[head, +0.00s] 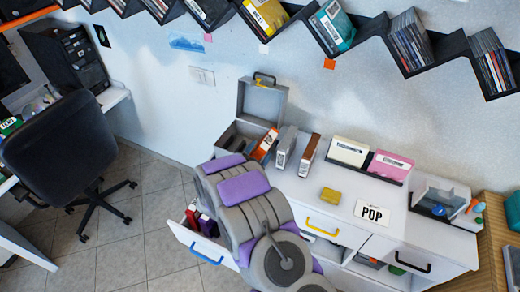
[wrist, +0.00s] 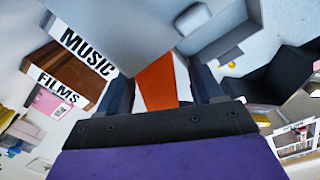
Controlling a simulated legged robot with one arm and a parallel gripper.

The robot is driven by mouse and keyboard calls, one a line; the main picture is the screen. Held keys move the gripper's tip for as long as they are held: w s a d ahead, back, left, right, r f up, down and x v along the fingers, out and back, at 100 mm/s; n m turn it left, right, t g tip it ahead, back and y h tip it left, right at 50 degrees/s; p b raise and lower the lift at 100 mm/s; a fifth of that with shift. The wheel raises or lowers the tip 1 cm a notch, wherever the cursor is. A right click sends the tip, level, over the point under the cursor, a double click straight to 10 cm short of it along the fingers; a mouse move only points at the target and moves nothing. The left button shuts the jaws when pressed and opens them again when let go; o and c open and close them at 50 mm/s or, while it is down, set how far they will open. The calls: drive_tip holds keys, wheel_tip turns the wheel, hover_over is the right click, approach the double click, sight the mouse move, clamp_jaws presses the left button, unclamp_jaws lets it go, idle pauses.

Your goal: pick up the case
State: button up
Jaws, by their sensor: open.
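The orange and white case (head: 264,145) leans at the front of an open grey box with a raised lid (head: 262,102) on the white counter. In the wrist view the orange case (wrist: 157,84) shows between the two dark fingers of my gripper (wrist: 163,92). The fingers are apart, one on each side of it; I cannot tell whether either touches it. My gripper's fingers cannot be made out in the head view, where my grey and purple arm reaches toward the box.
A grey MUSIC block (wrist: 90,48) and a brown FILMS block (wrist: 60,75) stand close beside the case. An open drawer (head: 198,240) juts out below. Zigzag shelves hang above.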

drive_tip(key=x, duration=0.3)
drive_tip(key=shift+w+d+r, duration=0.15)
drive_tip(key=shift+d, duration=0.05)
clamp_jaws()
idle(0.4)
